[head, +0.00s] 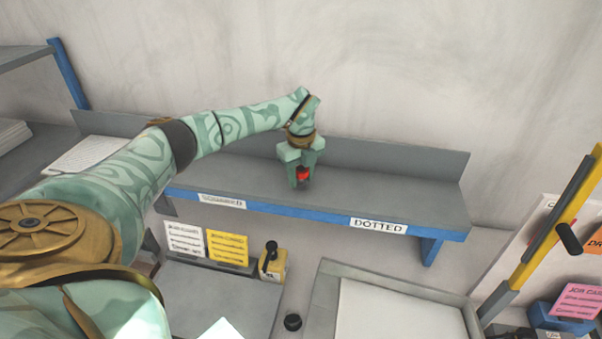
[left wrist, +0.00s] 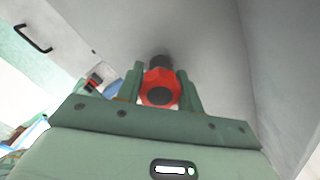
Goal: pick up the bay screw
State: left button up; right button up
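The bay screw (head: 303,174) has a red head and a dark lower part, and is at the grey shelf between the labels SQUARED-side and DOTTED. My left gripper (head: 303,182) points down over the shelf with its fingers on either side of the red head. In the left wrist view the red head (left wrist: 160,88) fills the space between the two green fingers (left wrist: 160,82), which appear to touch its sides. I cannot tell whether the screw rests on the shelf or is just clear of it. My right gripper is not in view.
The shelf (head: 400,195) has a blue front edge and a raised back against the wall. A yellow and black device (head: 272,262) stands below it, beside white and yellow cards (head: 227,247). A tray (head: 395,310) lies at the front. A yellow post (head: 550,235) stands at right.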

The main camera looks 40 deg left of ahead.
aim_at(301, 169)
pick_arm(q)
jog(key=c, duration=0.3)
jog(key=shift+r, duration=0.45)
notch_tip(301, 169, up, 3)
jog(key=shift+f+b, duration=0.2)
jog(key=shift+b, duration=0.3)
jog(key=s+d+r+p, duration=0.1)
jog(key=s+d+r, duration=0.1)
jog(key=s+r, duration=0.4)
jog(key=s+d+r+p, duration=0.2)
jog(key=s+d+r, duration=0.1)
jog(key=s+r, duration=0.4)
jog(key=shift+r, duration=0.8)
jog(key=shift+d+f, duration=0.1)
